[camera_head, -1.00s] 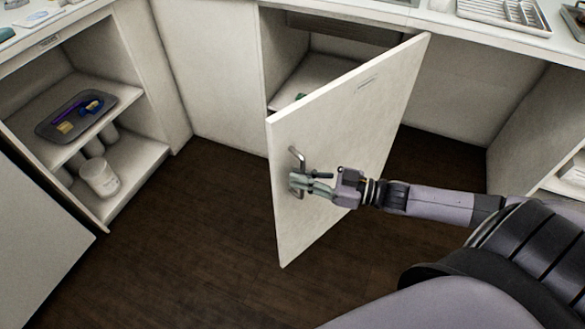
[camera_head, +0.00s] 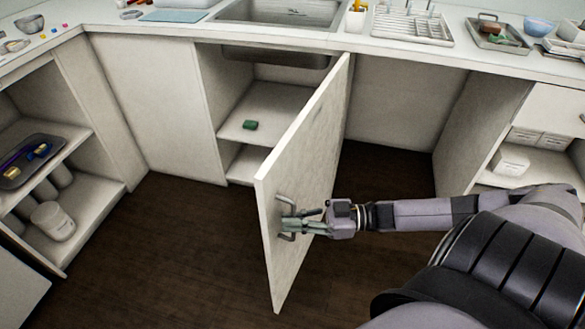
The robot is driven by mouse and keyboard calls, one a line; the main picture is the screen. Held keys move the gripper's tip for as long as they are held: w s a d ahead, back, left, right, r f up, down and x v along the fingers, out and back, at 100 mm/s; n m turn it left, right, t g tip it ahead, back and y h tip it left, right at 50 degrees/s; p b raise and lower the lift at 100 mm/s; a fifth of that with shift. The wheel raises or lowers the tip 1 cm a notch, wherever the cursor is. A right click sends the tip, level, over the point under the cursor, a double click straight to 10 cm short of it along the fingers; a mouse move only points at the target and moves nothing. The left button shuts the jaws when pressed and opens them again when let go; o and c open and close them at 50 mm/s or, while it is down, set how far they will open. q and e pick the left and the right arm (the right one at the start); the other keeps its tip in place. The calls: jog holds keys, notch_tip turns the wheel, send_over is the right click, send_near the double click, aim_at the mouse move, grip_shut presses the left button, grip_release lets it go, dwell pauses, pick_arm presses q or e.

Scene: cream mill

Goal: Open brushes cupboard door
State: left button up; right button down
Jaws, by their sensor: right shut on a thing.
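A cream cupboard door (camera_head: 305,165) below the sink stands wide open, swung out into the room with its hinge side at the right of the opening. A metal bar handle (camera_head: 284,200) is on its face near the free edge. My right gripper (camera_head: 294,226) is shut on the handle, its arm coming in from the right. Inside the cupboard, a shelf (camera_head: 275,98) shows with a small green item (camera_head: 250,125) on it. My left gripper is not in view.
An open shelf unit at left holds a dark tray (camera_head: 22,172) with brushes and a white tub (camera_head: 52,220). The counter above carries a sink (camera_head: 280,12) and a dish rack (camera_head: 412,25). The dark floor (camera_head: 180,250) left of the door is clear.

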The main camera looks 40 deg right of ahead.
jog(key=c, duration=1.7)
grip_release()
jog(key=v, duration=1.2)
